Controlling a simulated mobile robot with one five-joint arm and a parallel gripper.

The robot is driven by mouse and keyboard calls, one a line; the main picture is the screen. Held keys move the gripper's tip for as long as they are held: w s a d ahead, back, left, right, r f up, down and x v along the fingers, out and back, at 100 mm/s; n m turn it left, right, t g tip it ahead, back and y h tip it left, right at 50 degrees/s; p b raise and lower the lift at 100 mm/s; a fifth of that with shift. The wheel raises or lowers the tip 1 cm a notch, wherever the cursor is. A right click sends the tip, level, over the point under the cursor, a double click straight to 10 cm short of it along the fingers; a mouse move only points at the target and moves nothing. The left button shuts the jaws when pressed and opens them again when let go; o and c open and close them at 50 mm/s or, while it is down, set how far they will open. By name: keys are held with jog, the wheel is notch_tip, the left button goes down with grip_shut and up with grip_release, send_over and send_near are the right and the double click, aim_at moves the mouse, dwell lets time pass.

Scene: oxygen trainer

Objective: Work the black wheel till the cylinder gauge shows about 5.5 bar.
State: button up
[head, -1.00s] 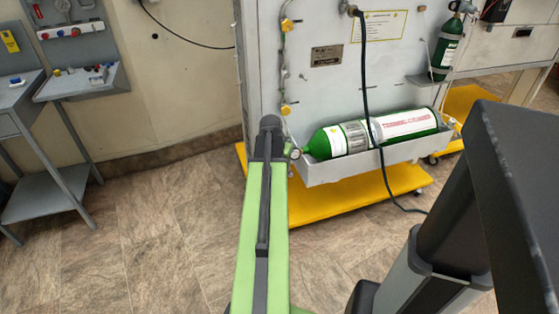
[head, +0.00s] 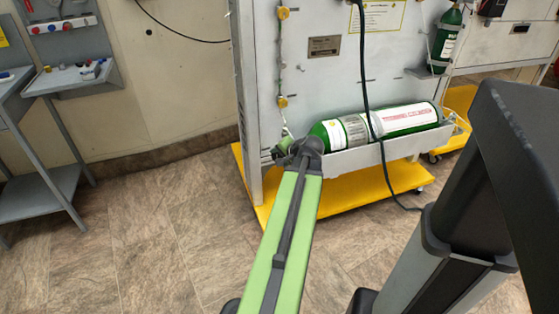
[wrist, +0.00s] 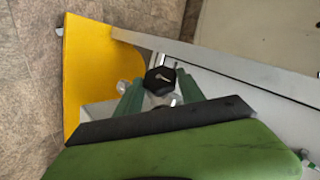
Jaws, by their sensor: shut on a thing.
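The black wheel (wrist: 160,78) is a dark knob with a pale mark on its face, in the wrist view. My gripper (wrist: 158,90) has one green finger on each side of the wheel and is shut on it. In the head view my gripper (head: 284,146) is at the left, valve end of the green cylinder (head: 328,134); my wrist hides the wheel there. The cylinder lies on its side in a grey tray (head: 370,156). The gauge's dial cannot be made out in either current view, so its reading is unknown.
The grey panel (head: 325,80) stands on a yellow wheeled base (head: 350,190). A black hose (head: 365,80) hangs down in front of the cylinder to the floor. A small green bottle (head: 446,40) is at the upper right. A grey bench (head: 70,80) is at the left. The floor between is clear.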

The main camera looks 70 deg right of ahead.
jog(key=shift+a, duration=0.1)
dwell(0.3)
jog(key=o, duration=1.4)
jog(key=shift+c, duration=0.2)
